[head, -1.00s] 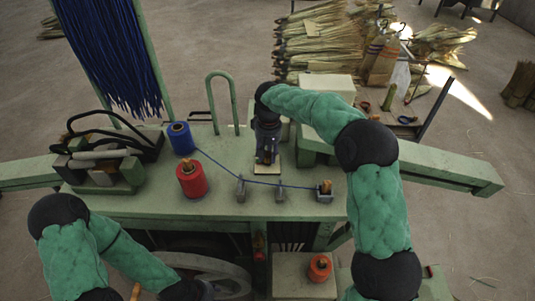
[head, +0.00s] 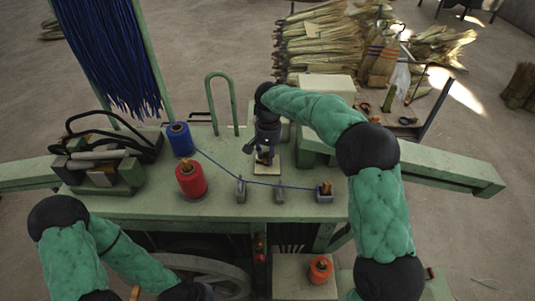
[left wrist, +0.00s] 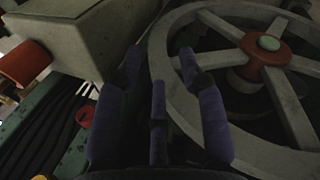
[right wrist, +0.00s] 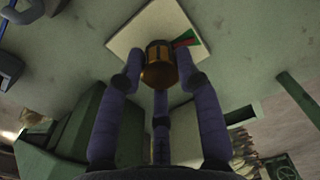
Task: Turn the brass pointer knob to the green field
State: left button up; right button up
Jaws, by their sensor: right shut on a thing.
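The brass knob (right wrist: 158,68) stands on a cream square plate (right wrist: 128,42) in the right wrist view. A small green and red field (right wrist: 187,38) shows on the plate just beside the knob. Which way the pointer faces I cannot tell. My right gripper (right wrist: 156,80) is shut on the knob, with fingers on both sides of it. In the head view my right gripper (head: 265,157) points down over the cream plate (head: 267,183) on the green bench. My left gripper (left wrist: 162,68) has its fingers apart, empty, near a large spoked wheel (left wrist: 185,70).
On the bench (head: 225,168) stand a blue spool (head: 180,139) and a red spool (head: 191,180). A blue cord runs right from the blue spool past small grey blocks (head: 279,194). A green hoop (head: 209,100) rises behind. An orange spool (head: 320,269) sits in front.

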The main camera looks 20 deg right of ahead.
jog(key=shift+s+f, duration=0.15)
jog(key=shift+f, duration=0.05)
jog(key=o, duration=1.1)
jog(key=shift+o, duration=0.2)
jog(key=shift+r, duration=0.1)
jog(key=shift+r, duration=0.3)
notch_tip(320, 180, up, 11)
jog(key=shift+r, duration=0.2)
